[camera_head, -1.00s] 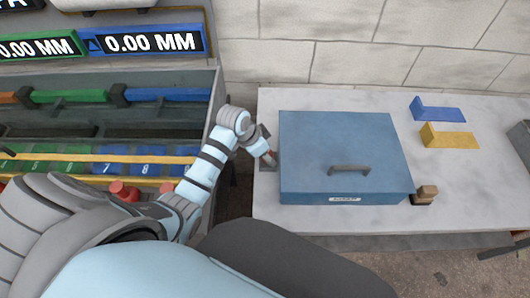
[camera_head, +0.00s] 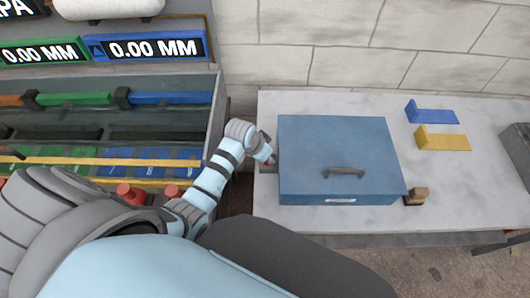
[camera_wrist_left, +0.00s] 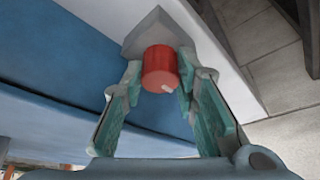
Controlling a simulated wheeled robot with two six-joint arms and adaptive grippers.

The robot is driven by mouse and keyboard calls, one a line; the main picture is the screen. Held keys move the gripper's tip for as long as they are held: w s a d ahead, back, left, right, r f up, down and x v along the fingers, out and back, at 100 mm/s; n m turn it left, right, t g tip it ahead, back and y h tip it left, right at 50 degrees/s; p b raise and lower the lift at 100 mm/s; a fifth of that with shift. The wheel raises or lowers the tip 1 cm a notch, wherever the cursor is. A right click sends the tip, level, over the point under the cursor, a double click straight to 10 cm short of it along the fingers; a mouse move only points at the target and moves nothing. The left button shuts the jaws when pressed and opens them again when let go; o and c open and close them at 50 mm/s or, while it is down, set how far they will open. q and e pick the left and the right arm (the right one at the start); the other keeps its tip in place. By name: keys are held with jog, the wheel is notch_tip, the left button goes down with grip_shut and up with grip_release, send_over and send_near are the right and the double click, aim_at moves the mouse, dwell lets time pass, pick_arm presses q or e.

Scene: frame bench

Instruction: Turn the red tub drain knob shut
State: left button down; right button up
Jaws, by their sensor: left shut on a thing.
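The red tub drain knob (camera_wrist_left: 161,70) is a short red cylinder with a pale mark near its lower right edge, mounted on a grey bracket in the left wrist view. My left gripper (camera_wrist_left: 160,75) has its teal-padded fingers on both sides of the knob, shut on it. The blue tub (camera_head: 335,150), with a grey lid handle and a white label, stands on the pale bench. In the head view my left gripper (camera_head: 268,159) is at the tub's left side, and the knob is mostly hidden there. My right gripper is not in view.
The pale bench (camera_head: 450,190) is clear in front of the tub. A blue bracket (camera_head: 432,115) and a yellow bracket (camera_head: 443,141) lie to its right, with a small brown block (camera_head: 416,195) at its front right corner. A rack with coloured bars (camera_head: 70,99) stands left.

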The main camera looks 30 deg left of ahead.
pick_arm(q)
jog(key=c, duration=1.3)
grip_release()
jog(key=shift+s, duration=0.1)
jog(key=shift+r, duration=0.15)
jog(key=v, duration=1.1)
jog(key=shift+s+r, duration=0.2)
jog(key=shift+r, duration=0.15)
jog(key=shift+s+a, duration=0.1)
